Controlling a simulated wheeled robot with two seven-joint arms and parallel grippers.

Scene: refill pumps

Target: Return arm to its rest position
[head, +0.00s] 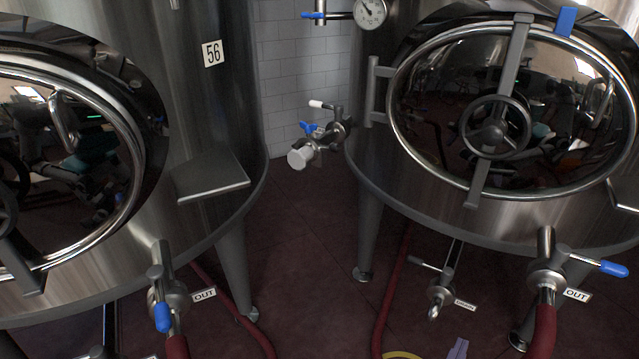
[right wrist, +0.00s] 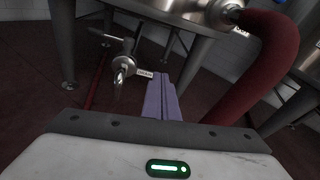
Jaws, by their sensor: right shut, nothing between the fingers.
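My right gripper (head: 458,348) shows only as pale purple fingertips at the bottom edge of the head view. In the right wrist view its purple fingers (right wrist: 162,97) lie together, shut, with nothing between them. They point toward a small metal valve (right wrist: 123,68) with a label, under a steel tank, and are apart from it. The rest of my right arm is out of the head view. My left gripper is in neither view.
Two steel tanks, left (head: 215,120) and right (head: 385,150), stand on a dark red floor. Blue-handled outlet valves (head: 163,292) and (head: 548,280) carry red hoses. A side valve (head: 318,140) juts into the gap. A yellow curved edge (head: 405,355) shows at the bottom.

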